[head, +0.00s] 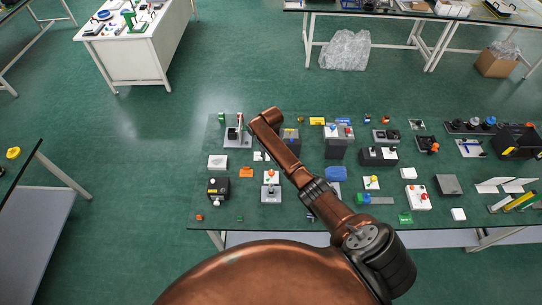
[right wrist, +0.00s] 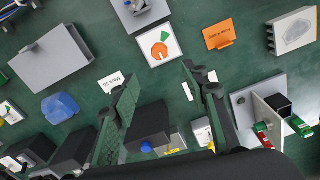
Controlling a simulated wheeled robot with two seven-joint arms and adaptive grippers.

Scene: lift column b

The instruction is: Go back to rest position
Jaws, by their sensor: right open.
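My right arm (head: 285,155) reaches up and left over the green table (head: 265,218) in the head view, bent at its copper far end. My right gripper (right wrist: 160,78) shows in the right wrist view with its two dark fingers spread wide apart. Nothing is held between them. Below the fingers lie the table top, small white labels and a dark box with a blue button (right wrist: 146,147). In the head view the right fingers cannot be made out clearly. My left gripper is in neither view.
The table carries many small devices. In the right wrist view, an orange sign (right wrist: 219,35), a grey box (right wrist: 50,60), a blue lump (right wrist: 60,108) and a plate with green and red parts (right wrist: 245,103) lie around the gripper. Open floor (head: 150,150) lies left of the table.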

